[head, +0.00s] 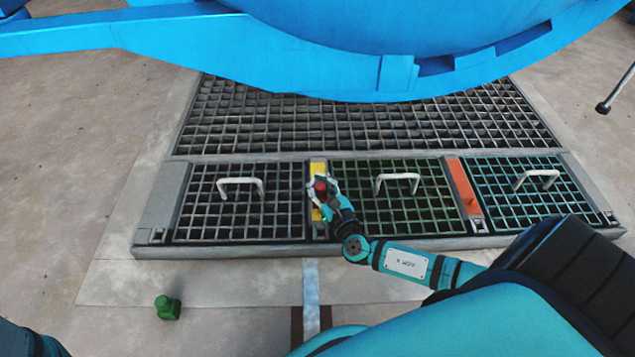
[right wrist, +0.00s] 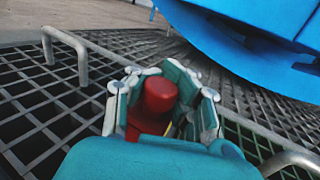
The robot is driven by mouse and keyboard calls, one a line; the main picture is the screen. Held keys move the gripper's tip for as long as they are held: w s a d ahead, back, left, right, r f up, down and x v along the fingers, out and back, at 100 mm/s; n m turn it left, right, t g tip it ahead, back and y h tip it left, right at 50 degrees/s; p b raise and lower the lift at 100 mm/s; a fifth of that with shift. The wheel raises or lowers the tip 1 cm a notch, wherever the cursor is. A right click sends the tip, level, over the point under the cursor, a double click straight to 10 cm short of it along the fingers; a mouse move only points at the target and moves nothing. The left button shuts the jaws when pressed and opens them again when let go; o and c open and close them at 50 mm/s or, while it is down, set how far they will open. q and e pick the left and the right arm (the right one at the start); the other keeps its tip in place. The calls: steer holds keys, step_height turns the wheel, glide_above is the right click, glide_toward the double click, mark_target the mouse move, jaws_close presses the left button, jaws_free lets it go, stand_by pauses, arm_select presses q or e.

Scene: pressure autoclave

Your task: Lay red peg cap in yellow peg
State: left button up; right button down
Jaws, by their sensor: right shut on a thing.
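The red peg cap (head: 320,187) is held in my right gripper (head: 322,188), which is shut on it. In the right wrist view the red cap (right wrist: 158,98) sits between the teal and white fingers of the gripper (right wrist: 160,102). The yellow peg strip (head: 318,168) lies between the left and middle grates, directly under and behind the gripper. Its middle is hidden by the gripper, and I cannot tell whether the cap touches it. My left gripper is not in view.
A green cap (head: 168,307) lies on the floor at front left. White handles (head: 240,181) stand up from the grates. An orange-red strip (head: 464,187) lies between the middle and right grates. A large blue vessel (head: 400,40) overhangs the back.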

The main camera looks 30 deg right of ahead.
mark_target(323, 199)
steer(key=shift+f+b, duration=1.7)
steer(key=shift+f, duration=0.15)
steer(key=c, duration=1.2)
jaws_free()
steer(key=shift+s, duration=0.1)
steer(key=s, duration=0.4)
steer(key=s+a, duration=0.1)
steer(key=s, duration=0.6)
steer(key=shift+s+a+r, duration=0.1)
steer(key=shift+s+a, duration=0.15)
steer(key=shift+s, duration=0.1)
